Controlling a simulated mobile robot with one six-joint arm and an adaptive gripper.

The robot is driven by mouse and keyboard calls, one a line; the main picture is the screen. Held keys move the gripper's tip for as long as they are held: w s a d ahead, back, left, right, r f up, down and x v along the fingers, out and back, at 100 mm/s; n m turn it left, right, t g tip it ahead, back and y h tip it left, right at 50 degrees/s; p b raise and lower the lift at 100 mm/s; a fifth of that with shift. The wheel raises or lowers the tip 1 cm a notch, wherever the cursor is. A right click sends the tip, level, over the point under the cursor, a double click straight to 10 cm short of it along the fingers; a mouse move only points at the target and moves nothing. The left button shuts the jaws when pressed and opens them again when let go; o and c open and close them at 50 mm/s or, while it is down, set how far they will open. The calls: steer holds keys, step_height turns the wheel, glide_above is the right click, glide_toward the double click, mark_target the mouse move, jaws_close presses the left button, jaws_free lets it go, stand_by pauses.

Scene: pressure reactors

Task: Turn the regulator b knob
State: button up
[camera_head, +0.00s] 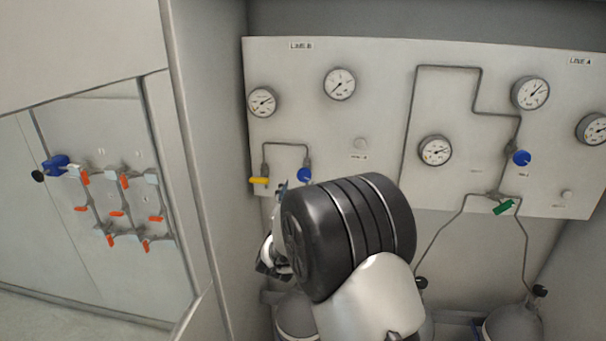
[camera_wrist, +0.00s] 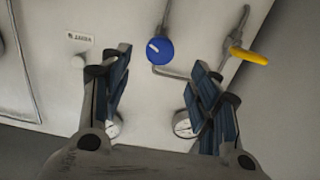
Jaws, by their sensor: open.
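The regulator b knob is most likely the round blue knob (camera_head: 304,175) on the LINE B side of the wall panel. It shows in the wrist view as a blue disc (camera_wrist: 159,51) with a white mark. My gripper (camera_wrist: 160,62) is open and empty, with its two blue-padded fingers apart. In the wrist view the knob lies between the fingertips, near the top of the gap, and neither finger visibly touches it. The distance to it is unclear. In the head view my dark arm joint hides most of my gripper (camera_head: 279,192), just below and left of the knob.
A yellow lever (camera_head: 258,181) sits left of the blue knob, and right of it in the wrist view (camera_wrist: 249,56). Thin pipes and several gauges (camera_head: 339,84) are on the panel. LINE A has another blue knob (camera_head: 522,157) and a green lever (camera_head: 504,208). Reactors (camera_head: 513,325) stand below.

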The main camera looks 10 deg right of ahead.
mark_target(304, 177)
steer(key=p+x, duration=0.1)
steer(key=x, duration=0.9)
steer(key=c, duration=1.1)
